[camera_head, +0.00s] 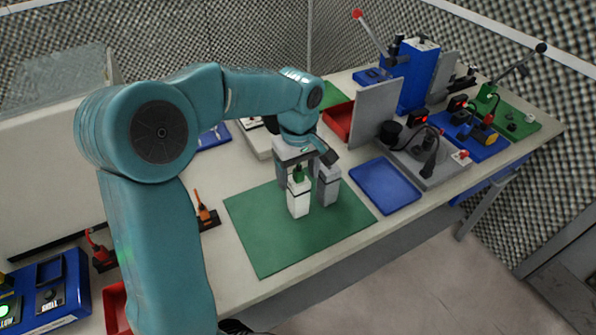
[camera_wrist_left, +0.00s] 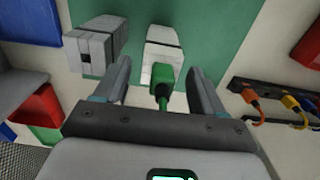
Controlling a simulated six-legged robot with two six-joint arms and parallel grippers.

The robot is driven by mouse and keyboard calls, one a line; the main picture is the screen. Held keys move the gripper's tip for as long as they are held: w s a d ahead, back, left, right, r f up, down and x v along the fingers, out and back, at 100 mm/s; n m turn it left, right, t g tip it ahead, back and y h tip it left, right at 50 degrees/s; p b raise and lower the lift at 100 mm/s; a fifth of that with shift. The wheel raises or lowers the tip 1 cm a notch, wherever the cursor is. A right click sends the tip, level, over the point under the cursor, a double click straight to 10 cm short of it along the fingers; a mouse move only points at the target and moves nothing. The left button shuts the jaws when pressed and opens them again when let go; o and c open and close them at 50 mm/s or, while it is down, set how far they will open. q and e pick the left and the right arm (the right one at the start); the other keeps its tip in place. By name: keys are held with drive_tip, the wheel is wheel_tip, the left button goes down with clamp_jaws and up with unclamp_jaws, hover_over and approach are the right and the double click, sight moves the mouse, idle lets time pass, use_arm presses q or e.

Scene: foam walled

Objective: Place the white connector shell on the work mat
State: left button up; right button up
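The white connector shell (camera_head: 299,201) stands upright on the green work mat (camera_head: 260,240), with a green plug (camera_head: 298,174) at its top. In the left wrist view the white shell (camera_wrist_left: 163,42) lies just beyond the fingertips, and the green plug (camera_wrist_left: 162,80) is between the fingers. My left gripper (camera_head: 306,160) is over the shell with its fingers apart; in the wrist view (camera_wrist_left: 160,88) gaps show on both sides of the plug. A grey block (camera_head: 329,186) stands on the mat right beside the shell; it also shows in the wrist view (camera_wrist_left: 96,46). My right gripper is not in view.
A blue tray (camera_head: 385,186) lies right of the mat, with a grey upright panel (camera_head: 375,113) and a red bin (camera_head: 338,121) behind. An orange-handled item (camera_head: 205,212) stands at the mat's left edge. The mat's front part is clear.

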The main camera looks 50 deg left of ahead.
use_arm(q)
wheel_tip(320, 180, up, 12)
drive_tip(key=p, duration=0.1)
drive_tip(key=shift+r, duration=0.2)
idle(0.3)
idle(0.5)
